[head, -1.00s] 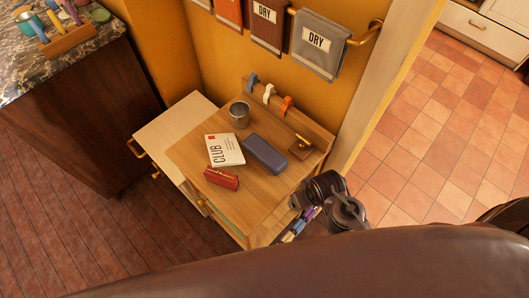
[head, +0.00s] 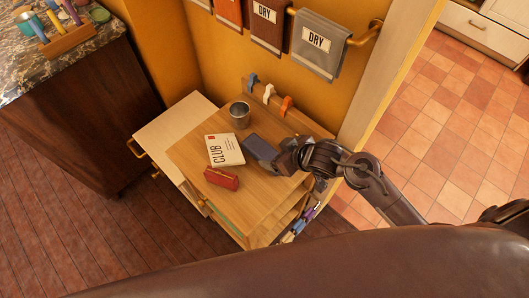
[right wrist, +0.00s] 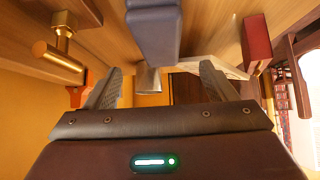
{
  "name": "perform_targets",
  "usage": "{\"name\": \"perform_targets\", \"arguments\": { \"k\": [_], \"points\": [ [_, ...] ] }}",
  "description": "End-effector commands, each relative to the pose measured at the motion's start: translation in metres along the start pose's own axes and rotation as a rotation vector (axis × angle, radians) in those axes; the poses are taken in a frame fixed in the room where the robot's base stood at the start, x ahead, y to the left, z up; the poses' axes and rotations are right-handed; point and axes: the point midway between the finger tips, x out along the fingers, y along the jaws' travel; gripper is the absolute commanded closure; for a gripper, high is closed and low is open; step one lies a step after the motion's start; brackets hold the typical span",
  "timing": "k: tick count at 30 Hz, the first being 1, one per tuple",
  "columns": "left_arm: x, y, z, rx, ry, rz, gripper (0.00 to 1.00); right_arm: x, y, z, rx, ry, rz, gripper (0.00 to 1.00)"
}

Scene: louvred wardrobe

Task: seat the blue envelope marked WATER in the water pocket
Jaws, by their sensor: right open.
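I cannot make out a blue envelope marked WATER, or a water pocket, in either view. Coloured upright items (head: 299,226), some blue and purple, stand in the side of the small desk at its front right; no lettering is readable. My right gripper (head: 279,161) is over the desk top at the near right end of a dark blue case (head: 257,147). In the right wrist view the fingers (right wrist: 158,76) are apart with nothing between them, and the blue case (right wrist: 153,30) lies just beyond. My left gripper is not in view.
On the desk top (head: 190,148) are a metal cup (head: 239,114), a white CLUB booklet (head: 224,150) and a red case (head: 221,178). Colored hooks (head: 268,93) line its back. A brass fitting (right wrist: 58,55) shows close in the right wrist view. Towels (head: 318,45) hang above.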

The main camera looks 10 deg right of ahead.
Motion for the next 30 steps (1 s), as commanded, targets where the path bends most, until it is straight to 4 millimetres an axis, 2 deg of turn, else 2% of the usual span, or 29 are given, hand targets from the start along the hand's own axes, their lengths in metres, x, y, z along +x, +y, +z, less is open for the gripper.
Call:
{"name": "perform_targets", "arguments": {
  "k": [11,21,30],
  "points": [
    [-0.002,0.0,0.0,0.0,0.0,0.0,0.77,0.035,0.0,0.001,-0.001,0.01,-0.027,0.22],
    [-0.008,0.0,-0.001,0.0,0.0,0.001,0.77,0.078,0.0,0.004,-0.002,0.01,-0.026,0.22],
    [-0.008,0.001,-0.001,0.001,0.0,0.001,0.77,0.082,0.0,0.004,-0.003,0.01,-0.024,0.22]
  ]
}}
